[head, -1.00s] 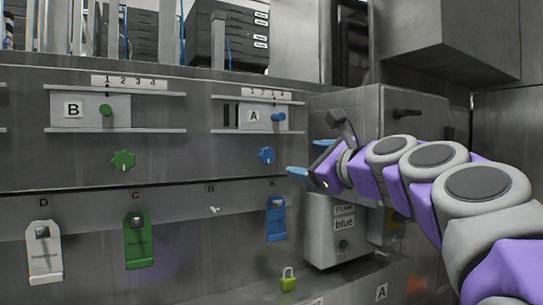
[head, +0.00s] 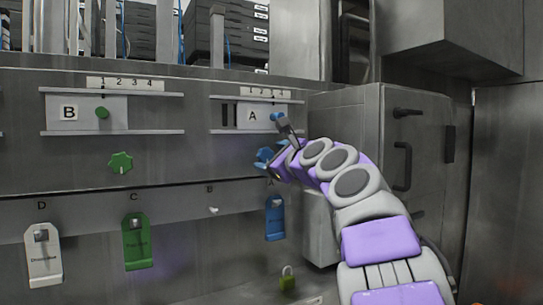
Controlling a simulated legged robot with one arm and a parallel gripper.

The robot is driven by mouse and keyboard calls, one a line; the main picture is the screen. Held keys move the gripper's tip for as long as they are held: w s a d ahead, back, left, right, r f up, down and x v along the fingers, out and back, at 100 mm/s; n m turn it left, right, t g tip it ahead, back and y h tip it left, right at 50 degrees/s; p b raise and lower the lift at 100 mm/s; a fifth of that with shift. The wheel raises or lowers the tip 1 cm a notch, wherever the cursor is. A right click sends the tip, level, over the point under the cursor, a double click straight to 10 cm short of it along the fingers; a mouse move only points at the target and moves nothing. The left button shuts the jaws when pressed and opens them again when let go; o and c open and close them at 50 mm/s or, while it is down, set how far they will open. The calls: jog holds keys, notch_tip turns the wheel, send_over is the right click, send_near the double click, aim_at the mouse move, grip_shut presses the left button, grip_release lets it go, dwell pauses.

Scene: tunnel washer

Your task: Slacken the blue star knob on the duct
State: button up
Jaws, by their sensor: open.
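The blue star knob (head: 262,154) is on the grey duct panel, below the slide plate marked A (head: 251,116). It is partly hidden by the end of my arm. My gripper (head: 272,146) is open and right at the knob, with one dark finger above it and a blue fingertip close to it. I cannot tell whether the fingers touch the knob or stand around it.
A green star knob (head: 120,162) is to the left, under the plate marked B (head: 69,112). White (head: 43,256), green (head: 137,243) and blue (head: 275,219) tags hang below. A yellow-green padlock (head: 287,278) is low down. A grey cabinet (head: 400,170) stands right.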

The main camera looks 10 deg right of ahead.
jog(key=shift+w, duration=0.15)
jog(key=shift+a, duration=0.1)
jog(key=shift+a, duration=0.3)
jog(key=shift+c, duration=1.2)
jog(key=shift+d, duration=0.15)
jog(key=c, duration=0.8)
